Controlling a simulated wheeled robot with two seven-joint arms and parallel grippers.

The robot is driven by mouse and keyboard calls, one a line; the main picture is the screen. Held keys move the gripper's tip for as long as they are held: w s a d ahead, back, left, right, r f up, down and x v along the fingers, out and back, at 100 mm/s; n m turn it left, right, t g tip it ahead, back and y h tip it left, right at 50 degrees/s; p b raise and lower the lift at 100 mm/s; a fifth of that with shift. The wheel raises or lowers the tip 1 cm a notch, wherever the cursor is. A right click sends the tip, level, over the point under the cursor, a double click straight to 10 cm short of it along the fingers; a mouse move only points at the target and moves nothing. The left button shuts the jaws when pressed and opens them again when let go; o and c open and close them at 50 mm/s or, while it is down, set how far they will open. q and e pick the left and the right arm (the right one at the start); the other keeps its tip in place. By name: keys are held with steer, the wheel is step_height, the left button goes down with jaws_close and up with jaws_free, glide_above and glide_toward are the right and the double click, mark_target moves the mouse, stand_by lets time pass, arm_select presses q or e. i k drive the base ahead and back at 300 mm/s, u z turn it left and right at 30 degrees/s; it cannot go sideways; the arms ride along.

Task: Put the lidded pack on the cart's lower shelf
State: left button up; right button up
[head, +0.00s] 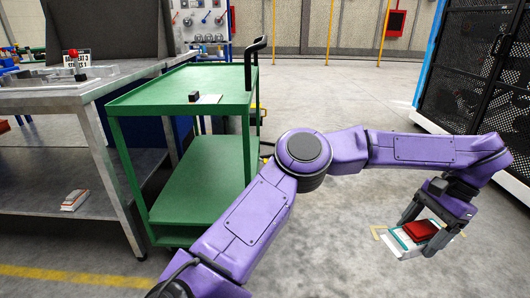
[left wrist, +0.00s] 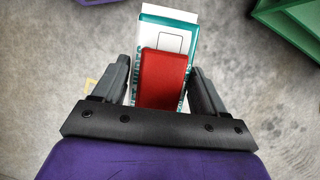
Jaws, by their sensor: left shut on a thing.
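The lidded pack (head: 408,240) is a flat white and teal pack with a red block-like part on top. My left gripper (head: 432,222) is shut on it and holds it over open floor at the right of the head view. In the left wrist view the pack (left wrist: 170,24) sits between the two fingers (left wrist: 162,88), with the red part nearest the palm. The green cart stands left of centre, with its lower shelf (head: 205,180) bare where it shows. My purple arm hides some of the shelf's right side. My right gripper is not in view.
The cart's top tray (head: 165,92) bears a small dark block and a white card, and a black handle (head: 254,58) rises at its right. A grey workbench (head: 60,92) stands close at its left. A black mesh cabinet (head: 485,75) stands at right. Floor between is clear.

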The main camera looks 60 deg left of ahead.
mark_target(221, 202)
steer(key=u, duration=2.05)
steer(key=i, duration=1.5)
